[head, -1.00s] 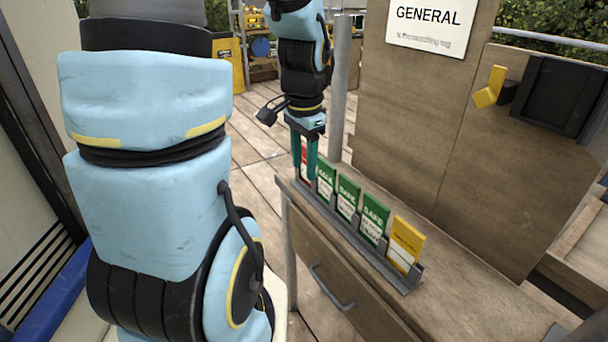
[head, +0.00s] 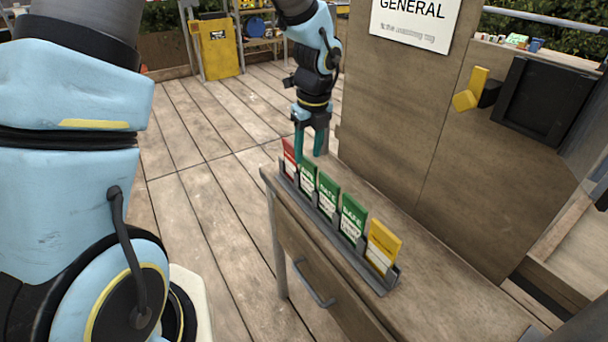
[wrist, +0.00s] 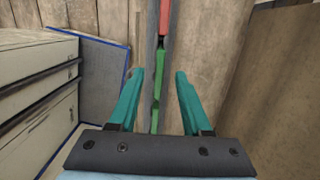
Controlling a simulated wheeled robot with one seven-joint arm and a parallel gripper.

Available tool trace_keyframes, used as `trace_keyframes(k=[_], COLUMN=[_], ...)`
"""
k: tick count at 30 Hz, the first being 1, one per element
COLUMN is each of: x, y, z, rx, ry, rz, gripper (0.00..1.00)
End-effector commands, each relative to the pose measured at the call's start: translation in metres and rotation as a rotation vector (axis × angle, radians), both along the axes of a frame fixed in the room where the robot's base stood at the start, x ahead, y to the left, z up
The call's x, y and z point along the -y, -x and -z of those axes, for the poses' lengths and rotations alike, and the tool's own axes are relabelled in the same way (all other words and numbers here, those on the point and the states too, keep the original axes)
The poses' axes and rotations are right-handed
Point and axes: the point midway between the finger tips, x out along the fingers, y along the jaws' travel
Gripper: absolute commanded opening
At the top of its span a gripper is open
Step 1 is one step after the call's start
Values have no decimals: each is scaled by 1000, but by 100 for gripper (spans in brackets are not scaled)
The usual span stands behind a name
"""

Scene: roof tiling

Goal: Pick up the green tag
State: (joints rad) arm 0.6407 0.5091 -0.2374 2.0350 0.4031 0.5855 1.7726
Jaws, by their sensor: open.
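Three green tags stand upright in a row: the far one (head: 308,179), the middle one (head: 328,196) and the near one (head: 352,218). They sit in a grey rack (head: 352,262) on the wooden counter, between a red tag (head: 290,158) and a yellow tag (head: 383,246). My gripper (head: 309,154), with teal fingers, is open and empty by the red and far green tags at the far end. In the wrist view, a green tag (wrist: 158,68) shows nearly edge-on between the open fingers (wrist: 159,76), with the red tag (wrist: 165,16) beyond. Contact cannot be told.
A wooden panel with a GENERAL sign (head: 413,20) rises behind the counter (head: 420,262). A yellow lever (head: 470,92) and a black box stick out from it. A drawer handle (head: 314,285) is on the counter's front. Open plank floor lies left.

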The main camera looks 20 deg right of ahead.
Motion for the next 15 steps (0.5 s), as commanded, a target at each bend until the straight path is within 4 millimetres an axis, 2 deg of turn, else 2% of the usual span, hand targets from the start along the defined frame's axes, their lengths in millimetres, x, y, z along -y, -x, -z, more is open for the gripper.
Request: trace_keyframes(k=[7, 15], x=[-1, -2], y=[0, -2], z=[18, 56], rx=[-1, 0], ry=[-2, -2], rz=[0, -2], gripper=[49, 49])
